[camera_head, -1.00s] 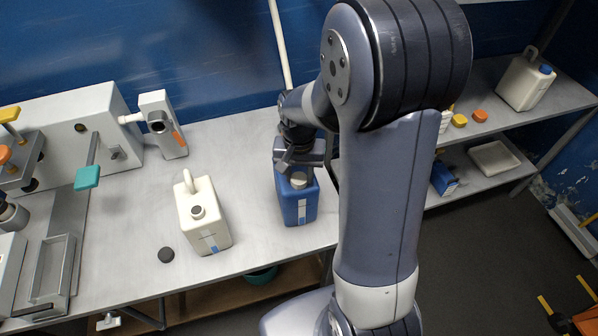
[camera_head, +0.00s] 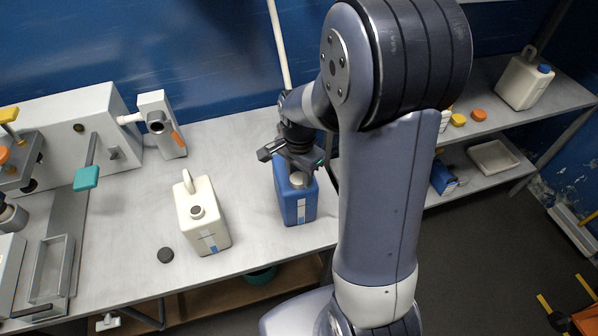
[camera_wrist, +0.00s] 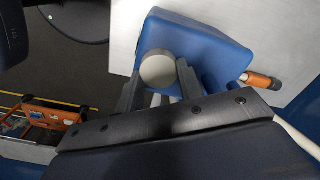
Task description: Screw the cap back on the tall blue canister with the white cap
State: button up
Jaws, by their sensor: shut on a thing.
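The blue canister (camera_head: 297,205) stands upright on the bench, right of a cream canister. Its pale round cap (camera_head: 299,180) sits at the top front. In the wrist view the cap (camera_wrist: 158,69) shows as a greyish-white disc over the blue canister top (camera_wrist: 210,50). My gripper (camera_head: 299,166) is above the canister, pointing down. In the wrist view its two fingers (camera_wrist: 159,80) are on either side of the cap, shut on it. How far the cap sits down on the neck cannot be told.
A cream canister (camera_head: 202,222) stands to the left, with a dark disc (camera_head: 166,255) lying near it. A grey device with an orange part (camera_head: 158,127) stands behind. Shelves (camera_head: 490,178) are at right, with a blue-capped canister (camera_head: 525,80). The bench between is clear.

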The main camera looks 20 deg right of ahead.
jog(key=m, duration=0.3)
dwell(0.4)
jog(key=shift+s+m, duration=0.1)
jog(key=shift+m, duration=1)
jog(key=m, duration=0.3)
jog(key=shift+m, duration=0.3)
jog(key=shift+m, duration=0.7)
jog(key=m, duration=0.4)
jog(key=shift+s, duration=0.15)
